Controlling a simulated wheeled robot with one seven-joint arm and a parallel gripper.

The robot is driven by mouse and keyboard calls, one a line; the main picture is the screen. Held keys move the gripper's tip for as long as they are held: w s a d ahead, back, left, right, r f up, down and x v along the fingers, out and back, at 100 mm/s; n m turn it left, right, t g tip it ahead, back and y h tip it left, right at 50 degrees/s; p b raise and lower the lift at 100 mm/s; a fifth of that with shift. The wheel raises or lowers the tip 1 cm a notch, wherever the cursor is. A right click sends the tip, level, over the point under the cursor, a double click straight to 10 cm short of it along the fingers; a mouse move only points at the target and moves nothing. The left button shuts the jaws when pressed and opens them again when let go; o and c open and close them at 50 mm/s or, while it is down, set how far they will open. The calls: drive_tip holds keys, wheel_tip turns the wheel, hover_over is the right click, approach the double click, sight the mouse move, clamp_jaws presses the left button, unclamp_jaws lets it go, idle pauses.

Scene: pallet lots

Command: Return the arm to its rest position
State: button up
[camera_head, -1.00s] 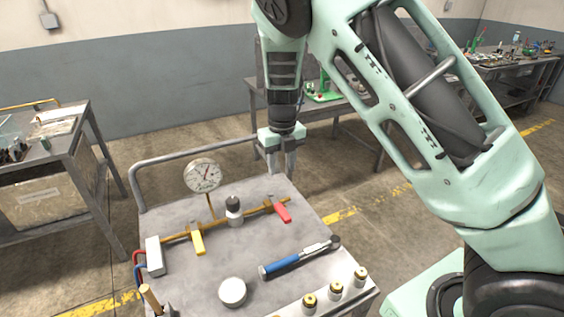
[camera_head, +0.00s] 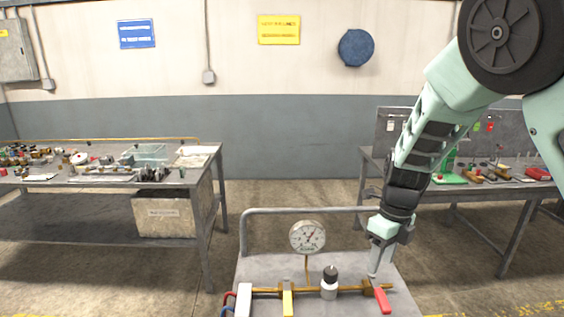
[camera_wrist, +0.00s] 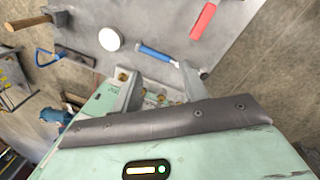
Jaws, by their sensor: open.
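My gripper (camera_head: 377,268) points down above the right back part of the metal cart (camera_head: 270,268) in the head view. Its fingers are apart with nothing between them; they also show in the wrist view (camera_wrist: 160,88). In the head view the fingertips overlap the area just behind the red valve handle (camera_head: 381,300). In the wrist view the red handle (camera_wrist: 204,20) lies apart from the fingers. My arm reaches down from the upper right, bent at its joint.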

drive_tip(key=s+a+r+m, duration=0.2)
drive_tip(key=s+a+m, duration=0.1)
drive_tip(key=s+m, duration=0.6)
drive_tip(key=s+a+r+m, duration=0.2)
drive_tip(key=s+m, duration=0.7)
drive_tip(key=m, duration=0.5)
drive_tip(key=s+a+r+m, duration=0.3)
drive_tip(key=s+m, duration=0.6)
drive_tip(key=m, duration=0.3)
drive_tip(key=shift+s+a+t+h+b, duration=0.3)
drive_tip(key=shift+s+a, duration=0.05)
drive_tip(key=shift+a, duration=0.3)
